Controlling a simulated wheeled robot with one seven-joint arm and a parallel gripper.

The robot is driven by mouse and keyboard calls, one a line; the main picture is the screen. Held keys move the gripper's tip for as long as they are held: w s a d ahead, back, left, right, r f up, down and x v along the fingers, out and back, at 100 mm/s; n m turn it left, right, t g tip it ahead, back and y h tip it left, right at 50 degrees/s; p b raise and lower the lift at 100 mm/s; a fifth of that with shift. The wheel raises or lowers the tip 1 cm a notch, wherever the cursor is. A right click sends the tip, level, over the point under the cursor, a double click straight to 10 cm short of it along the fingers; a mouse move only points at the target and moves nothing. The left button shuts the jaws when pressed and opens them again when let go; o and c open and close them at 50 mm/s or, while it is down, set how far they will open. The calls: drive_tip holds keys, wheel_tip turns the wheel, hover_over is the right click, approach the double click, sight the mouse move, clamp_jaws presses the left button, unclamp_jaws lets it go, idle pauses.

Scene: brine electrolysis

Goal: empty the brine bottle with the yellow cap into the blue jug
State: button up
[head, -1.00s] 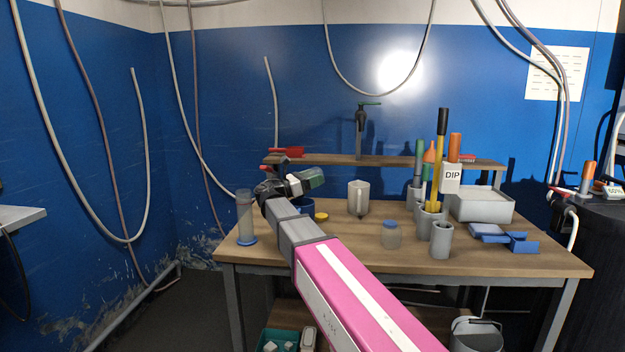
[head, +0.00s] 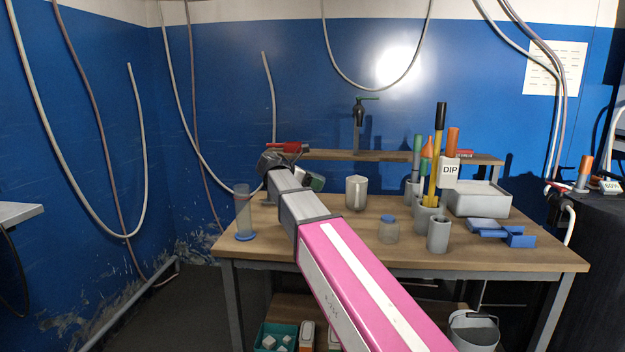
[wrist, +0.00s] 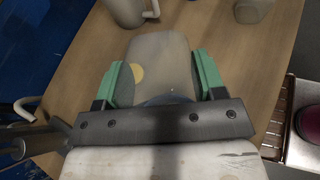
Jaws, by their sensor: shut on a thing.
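My gripper (wrist: 164,75) is shut on the brine bottle (wrist: 160,52), a translucent grey body between its two green pads. In the head view my gripper (head: 314,183) is above the back left of the workbench, largely hidden by my arm. A round yellow disc (wrist: 137,75), looking like the cap, shows through or beside the bottle. A dark blue arc (wrist: 165,99) shows low between the pads; I cannot tell if it is the blue jug. In the head view the jug is hidden behind my arm. The bottle's exact tilt and contents cannot be told.
A grey jug (head: 357,192), a blue-lidded jar (head: 389,230) and a grey cup (head: 438,235) stand on the workbench (head: 480,256). A clear cylinder with a blue base (head: 243,215) stands at the left edge. A raised shelf (head: 390,157) runs behind.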

drive_tip(key=shift+f+y, duration=0.2)
drive_tip(key=shift+y, duration=0.3)
drive_tip(key=y, duration=0.1)
drive_tip(key=g+y, duration=0.1)
drive_tip(key=y, duration=0.1)
drive_tip(key=r+g+y, duration=0.1)
drive_tip(key=y, duration=0.1)
drive_tip(key=shift+s+a, duration=0.1)
drive_tip(key=shift+a, duration=0.3)
drive_tip(key=y, duration=0.2)
drive_tip(key=a+g+y, duration=0.1)
drive_tip(key=y, duration=0.1)
drive_tip(key=a+g+y, duration=0.1)
drive_tip(key=y, duration=0.1)
drive_tip(key=shift+s+r, duration=0.3)
drive_tip(key=shift+s, duration=0.1)
drive_tip(key=shift+s, duration=0.1)
